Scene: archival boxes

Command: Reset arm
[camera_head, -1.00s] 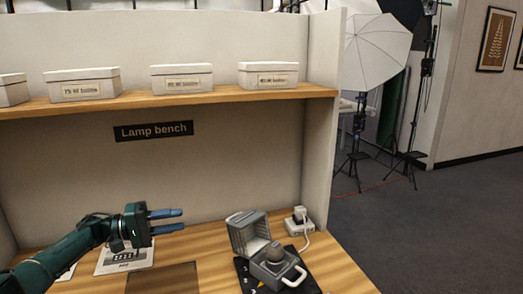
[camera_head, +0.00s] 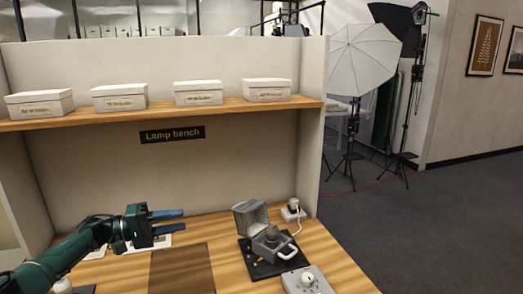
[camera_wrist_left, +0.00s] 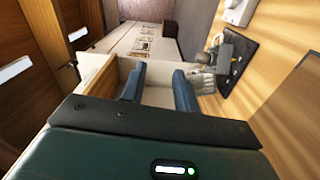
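My left gripper (camera_head: 166,221) is held above the left part of the wooden bench top (camera_head: 228,268), pointing right. Its two blue fingers stand a little apart with nothing between them. In the left wrist view the same fingers (camera_wrist_left: 158,90) are parted and empty. My right gripper is not in view. An open grey case-like device (camera_head: 268,234) with a white handle stands on a black mat (camera_head: 262,267) to the right of the gripper, well apart from it.
Several white labelled boxes (camera_head: 120,97) stand on the shelf (camera_head: 170,109) above the "Lamp bench" sign (camera_head: 172,134). A brown mat (camera_head: 182,272), a grey unit (camera_head: 307,281) and a socket with a plug (camera_head: 293,211) are on the bench. Open floor (camera_head: 400,220) and a photo umbrella (camera_head: 368,58) are at right.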

